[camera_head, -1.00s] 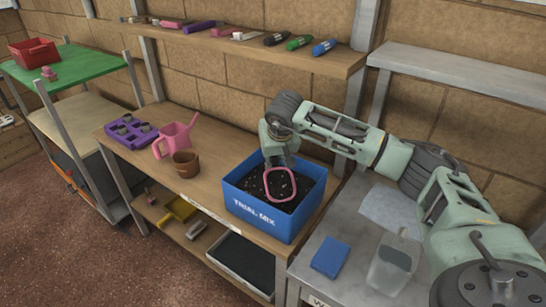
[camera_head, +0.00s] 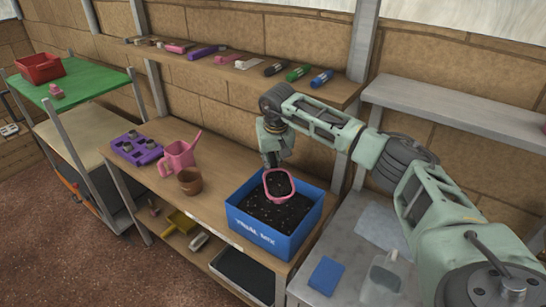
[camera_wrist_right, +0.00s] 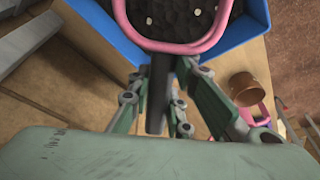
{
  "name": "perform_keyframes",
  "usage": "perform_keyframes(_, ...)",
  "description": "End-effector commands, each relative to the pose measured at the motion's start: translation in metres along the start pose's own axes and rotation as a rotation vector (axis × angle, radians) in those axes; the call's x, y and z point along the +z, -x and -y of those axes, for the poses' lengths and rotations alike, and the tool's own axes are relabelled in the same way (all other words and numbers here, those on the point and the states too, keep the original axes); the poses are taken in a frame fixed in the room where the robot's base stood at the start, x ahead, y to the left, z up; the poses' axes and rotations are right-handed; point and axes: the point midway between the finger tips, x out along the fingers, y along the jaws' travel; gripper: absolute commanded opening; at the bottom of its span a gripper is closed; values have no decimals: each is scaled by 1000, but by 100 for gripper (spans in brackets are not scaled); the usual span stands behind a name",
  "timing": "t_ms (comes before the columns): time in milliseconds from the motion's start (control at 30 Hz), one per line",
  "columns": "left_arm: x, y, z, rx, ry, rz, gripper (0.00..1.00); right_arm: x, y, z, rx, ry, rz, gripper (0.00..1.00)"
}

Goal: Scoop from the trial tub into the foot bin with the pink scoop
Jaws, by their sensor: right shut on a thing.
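The blue trial tub (camera_head: 266,236), lettered "TRIAL MIX", stands on the wooden bench and holds dark mix with pale specks. The pink scoop (camera_head: 292,191) is over the back part of the tub, with dark specked mix in its bowl. My right gripper (camera_head: 272,160) is shut on the scoop's handle. In the right wrist view the scoop's pink rim (camera_wrist_right: 165,47) and dark handle (camera_wrist_right: 157,105) show between the fingers. Whether the scoop's underside touches the mix is unclear. No thing is clearly identifiable as the foot bin. My left gripper is out of view.
A brown pot (camera_head: 190,181), pink watering can (camera_head: 178,158) and purple tray (camera_head: 136,149) stand left of the tub. A black tray (camera_head: 243,275) sits on the low shelf. A blue block (camera_head: 326,275) and clear container (camera_head: 386,273) are on the grey table. A shelf (camera_head: 230,68) runs behind.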

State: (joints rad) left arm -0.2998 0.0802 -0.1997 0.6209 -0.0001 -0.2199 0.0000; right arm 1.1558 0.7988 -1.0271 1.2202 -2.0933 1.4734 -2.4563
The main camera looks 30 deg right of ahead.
Motion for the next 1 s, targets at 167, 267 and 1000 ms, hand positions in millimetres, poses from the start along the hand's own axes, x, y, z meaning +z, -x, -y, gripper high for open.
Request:
perform_keyframes(167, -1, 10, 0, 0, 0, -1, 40, -9, 2, 1, -1, -3, 92, 0)
perform_keyframes(267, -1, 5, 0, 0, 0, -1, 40, -11, -3, 1, 0, -2, 133, 0)
perform_keyframes(1000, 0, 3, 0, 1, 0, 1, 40, -15, -2, 0, 0, 1, 207, 0)
